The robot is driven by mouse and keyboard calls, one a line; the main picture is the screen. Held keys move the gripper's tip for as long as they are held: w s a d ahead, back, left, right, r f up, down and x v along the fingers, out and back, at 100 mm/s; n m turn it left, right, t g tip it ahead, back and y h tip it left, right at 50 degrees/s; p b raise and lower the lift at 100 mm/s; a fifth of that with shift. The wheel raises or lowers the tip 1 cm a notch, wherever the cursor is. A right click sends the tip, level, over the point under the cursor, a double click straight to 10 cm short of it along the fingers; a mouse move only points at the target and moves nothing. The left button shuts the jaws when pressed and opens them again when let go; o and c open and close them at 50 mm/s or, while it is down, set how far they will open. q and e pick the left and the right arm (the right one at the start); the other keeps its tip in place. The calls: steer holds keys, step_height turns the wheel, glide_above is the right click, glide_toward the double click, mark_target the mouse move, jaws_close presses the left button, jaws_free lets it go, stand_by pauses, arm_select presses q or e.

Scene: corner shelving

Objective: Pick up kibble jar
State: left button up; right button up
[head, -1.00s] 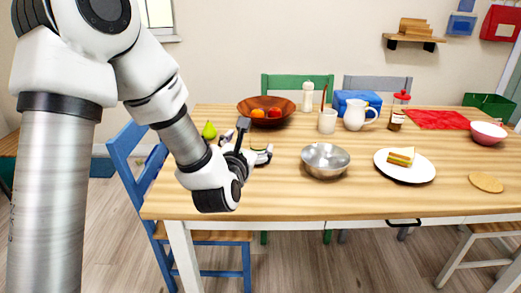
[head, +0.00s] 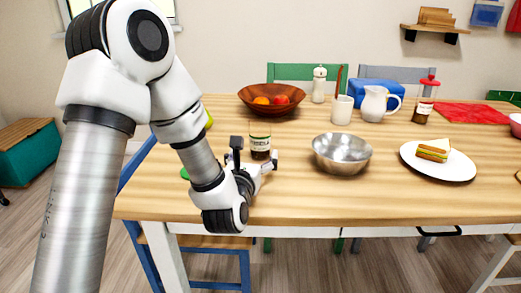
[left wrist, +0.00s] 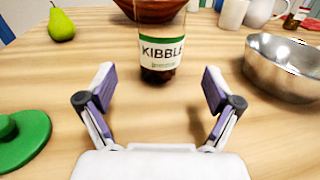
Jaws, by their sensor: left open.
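The kibble jar (head: 260,141) stands upright on the table, with a white and green label. In the left wrist view the jar (left wrist: 161,50) is straight ahead, its label reading KIBBLE and its top cut off or merged with the brown bowl behind. My left gripper (head: 253,158) is open at the near side of the jar. In the left wrist view the left gripper (left wrist: 158,88) has its fingers spread and empty, with the jar a short way beyond the fingertips, apart from them. My right gripper is not in view.
A metal bowl (head: 342,153) stands close right of the jar. A wooden fruit bowl (head: 271,98) is behind it. A green lid-like disc (left wrist: 22,138) and a pear (left wrist: 61,24) lie to the left. A sandwich plate (head: 438,161) is farther right.

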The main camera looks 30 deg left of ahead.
mark_target(257, 144)
arm_select(q)
steer(key=shift+w+a+r, duration=0.15)
steer(key=shift+w+a, duration=0.05)
steer(key=shift+w, duration=0.3)
steer(key=shift+w+a+r, duration=0.15)
steer(key=shift+w+a, duration=0.05)
steer(key=shift+w, duration=0.25)
steer(key=x, duration=0.5)
steer(key=c, duration=1.5)
